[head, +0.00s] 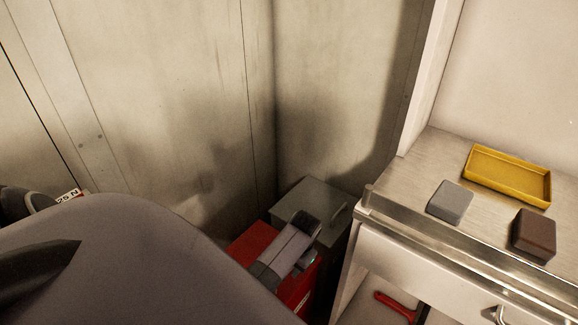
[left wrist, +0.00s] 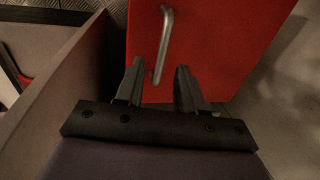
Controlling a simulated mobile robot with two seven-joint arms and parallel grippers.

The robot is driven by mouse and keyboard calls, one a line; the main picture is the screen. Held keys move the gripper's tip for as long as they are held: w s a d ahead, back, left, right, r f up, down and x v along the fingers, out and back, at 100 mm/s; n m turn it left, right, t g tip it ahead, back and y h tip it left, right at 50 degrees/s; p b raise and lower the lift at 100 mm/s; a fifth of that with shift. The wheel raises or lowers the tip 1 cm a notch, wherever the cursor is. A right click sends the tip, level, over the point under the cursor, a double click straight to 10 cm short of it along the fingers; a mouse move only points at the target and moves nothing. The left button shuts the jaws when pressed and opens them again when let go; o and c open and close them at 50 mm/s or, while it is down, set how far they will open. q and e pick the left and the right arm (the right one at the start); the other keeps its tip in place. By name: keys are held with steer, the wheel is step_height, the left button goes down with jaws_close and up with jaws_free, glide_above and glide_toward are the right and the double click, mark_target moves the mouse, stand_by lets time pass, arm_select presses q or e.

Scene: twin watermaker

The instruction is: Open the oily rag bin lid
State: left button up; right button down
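The red bin, which I take for the oily rag bin, stands on the floor in the corner, left of the counter; its red top (head: 249,245) is partly hidden by my left arm in the head view. In the left wrist view the red lid (left wrist: 220,50) fills the upper middle and carries a metal bar handle (left wrist: 165,40). The lid looks shut. My left gripper (left wrist: 160,67) is open, its two fingers on either side of the handle's near end. Whether they touch it I cannot tell. My right gripper is not in view.
A grey box (head: 313,200) with a bar handle stands behind the red bin against the walls. The counter (head: 405,185) at right holds a yellow tray (head: 507,178), a grey block (head: 450,202) and a brown block (head: 534,235). A red-handled tool (head: 396,305) lies below.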

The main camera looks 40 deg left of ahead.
arm_select(q)
steer(key=shift+a+f, duration=0.2)
steer(key=shift+f, duration=0.9)
steer(key=shift+a+f+b, duration=0.1)
steer(key=shift+f+b, duration=0.1)
steer(key=shift+b, duration=0.1)
jaws_close()
steer(key=shift+a+r, duration=0.1)
